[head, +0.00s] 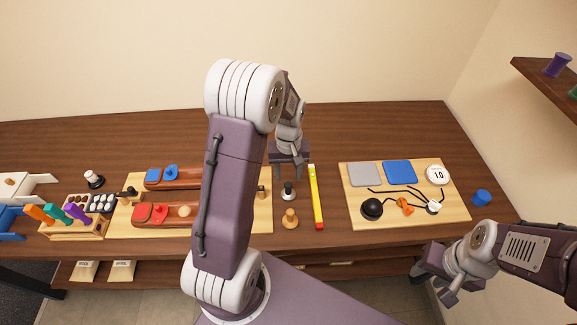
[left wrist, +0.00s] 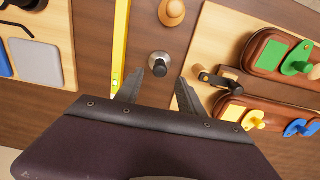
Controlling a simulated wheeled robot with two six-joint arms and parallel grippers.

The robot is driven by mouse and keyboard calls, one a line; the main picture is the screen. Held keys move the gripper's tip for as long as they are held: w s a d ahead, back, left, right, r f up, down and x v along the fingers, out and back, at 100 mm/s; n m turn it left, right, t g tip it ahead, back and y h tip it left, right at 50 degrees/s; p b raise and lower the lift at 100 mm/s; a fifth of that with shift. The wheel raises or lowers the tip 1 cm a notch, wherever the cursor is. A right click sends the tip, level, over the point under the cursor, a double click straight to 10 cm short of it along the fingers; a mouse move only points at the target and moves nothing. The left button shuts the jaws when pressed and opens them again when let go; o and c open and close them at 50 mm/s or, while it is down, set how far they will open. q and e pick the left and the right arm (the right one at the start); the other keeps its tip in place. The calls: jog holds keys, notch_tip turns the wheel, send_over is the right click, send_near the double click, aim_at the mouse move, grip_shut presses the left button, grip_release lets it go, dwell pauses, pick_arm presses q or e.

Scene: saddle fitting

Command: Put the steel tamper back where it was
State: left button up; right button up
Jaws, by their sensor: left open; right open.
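The steel tamper (head: 288,190) stands on the brown table, with a dark knob on top and a steel base. It also shows in the left wrist view (left wrist: 159,63), just beyond the fingertips. My left gripper (head: 289,173) is open and empty, with the tamper ahead of the gap between its fingers, apart from them. In the left wrist view its fingers (left wrist: 157,92) spread on both sides of the tamper's line. My right gripper (head: 445,285) is open and empty at the lower right, off the table's front edge.
A wooden tamper (head: 290,219) stands in front of the steel one. A yellow level (head: 316,196) lies to the right. Further right is a board (head: 455,209) with pads and tools. A saddle board (head: 262,220) lies left, partly hidden by my left arm.

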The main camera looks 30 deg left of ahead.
aim_at(289, 184)
pick_arm(q)
notch_tip(289, 184, up, 5)
jog(key=s+d+f+m+t, duration=0.1)
jog(key=s+d+m, duration=0.5)
jog(key=s, duration=0.6)
jog(key=shift+s+d+f, duration=0.25)
jog(key=shift+d+f, duration=0.15)
jog(key=shift+d, duration=0.3)
